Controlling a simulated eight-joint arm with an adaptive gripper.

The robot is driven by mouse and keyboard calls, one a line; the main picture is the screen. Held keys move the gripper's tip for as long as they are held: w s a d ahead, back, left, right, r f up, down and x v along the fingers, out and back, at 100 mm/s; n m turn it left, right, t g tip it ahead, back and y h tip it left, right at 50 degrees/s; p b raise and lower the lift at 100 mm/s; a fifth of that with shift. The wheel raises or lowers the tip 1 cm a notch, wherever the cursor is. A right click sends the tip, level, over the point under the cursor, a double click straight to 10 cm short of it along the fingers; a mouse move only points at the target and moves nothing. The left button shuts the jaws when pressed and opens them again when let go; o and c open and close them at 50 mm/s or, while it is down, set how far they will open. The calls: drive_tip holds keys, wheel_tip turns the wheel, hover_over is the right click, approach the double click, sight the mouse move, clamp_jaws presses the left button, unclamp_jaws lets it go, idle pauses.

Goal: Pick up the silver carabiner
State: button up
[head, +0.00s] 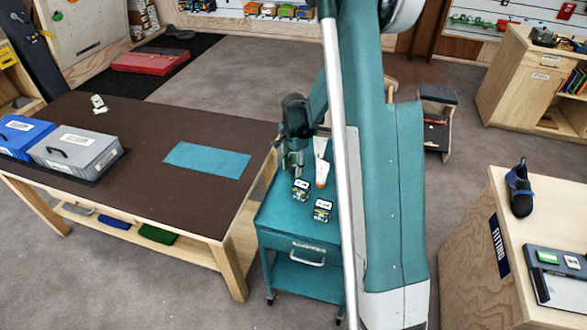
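I cannot make out a silver carabiner in the head view. My gripper (293,170) points down over the back left part of the teal cart (275,216). Its fingers are small and dark here, and I cannot tell whether they are open or hold anything. Two small labelled boxes stand on the cart in front of it, a nearer one (322,211) and a farther one (300,189). A pale tube (321,172) stands just right of my gripper. My arm hides the cart's right side.
A dark-topped table (150,190) stands close on the left, with a teal mat (207,160), a grey case (76,153), a blue case (22,138) and a small pale item (98,102). A wooden counter (510,255) with a shoe (519,190) stands at right. Carpet lies between.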

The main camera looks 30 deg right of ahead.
drive_tip(key=shift+f, duration=0.5)
drive_tip(key=shift+c, duration=0.7)
drive_tip(key=c, duration=0.7)
